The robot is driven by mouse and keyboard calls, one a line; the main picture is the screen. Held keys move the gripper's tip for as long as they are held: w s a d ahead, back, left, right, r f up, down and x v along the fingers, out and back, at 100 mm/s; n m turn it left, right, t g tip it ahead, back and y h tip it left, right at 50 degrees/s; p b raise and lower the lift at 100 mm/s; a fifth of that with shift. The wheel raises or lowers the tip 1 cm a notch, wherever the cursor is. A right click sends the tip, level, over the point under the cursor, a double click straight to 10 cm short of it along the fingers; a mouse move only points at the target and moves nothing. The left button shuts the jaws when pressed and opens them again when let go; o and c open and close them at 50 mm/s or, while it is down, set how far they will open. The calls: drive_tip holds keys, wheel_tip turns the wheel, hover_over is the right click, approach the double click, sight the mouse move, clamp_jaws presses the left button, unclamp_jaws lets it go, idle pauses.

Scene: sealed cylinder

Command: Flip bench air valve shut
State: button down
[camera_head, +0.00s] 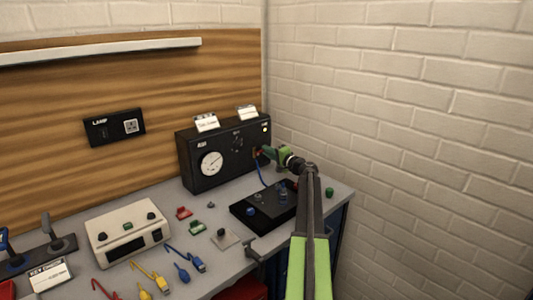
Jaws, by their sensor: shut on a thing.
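My gripper (266,152) is at the right end of the front of the black gauge box (228,174), at the back right of the bench. It is shut on a small red-orange part (256,153) there. Most of that part is hidden by the jaws, and I cannot tell for certain whether it is the air valve's lever or which way it points. A blue hose or cable (261,174) runs down from beside it toward a low black block (265,208). The box has a white round gauge (211,164) on its front and two white label cards on top.
The brick wall (420,130) stands close on the right. A cream box with buttons (127,230), colored clips and cables (150,277), and upright levers (58,240) fill the left and front of the bench. A lamp switch plate (114,127) is on the wooden back panel.

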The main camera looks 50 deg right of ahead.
drive_tip(key=shift+d+f+m, duration=0.1)
drive_tip(key=shift+f+m, duration=0.3)
drive_tip(key=shift+m, duration=0.6)
drive_tip(key=shift+b, duration=0.3)
drive_tip(key=c, duration=1.4)
unclamp_jaws()
drive_tip(key=shift+c, duration=0.2)
wheel_tip(320, 180, up, 5)
drive_tip(key=p, duration=0.4)
drive_tip(key=shift+f+p, duration=0.2)
drive_tip(key=shift+p, duration=0.2)
drive_tip(key=s+d+r+p, duration=0.3)
drive_tip(key=s+r+p, duration=0.3)
drive_tip(key=s, duration=0.5)
drive_tip(key=shift+d+r, duration=0.15)
drive_tip(key=shift+d, duration=0.1)
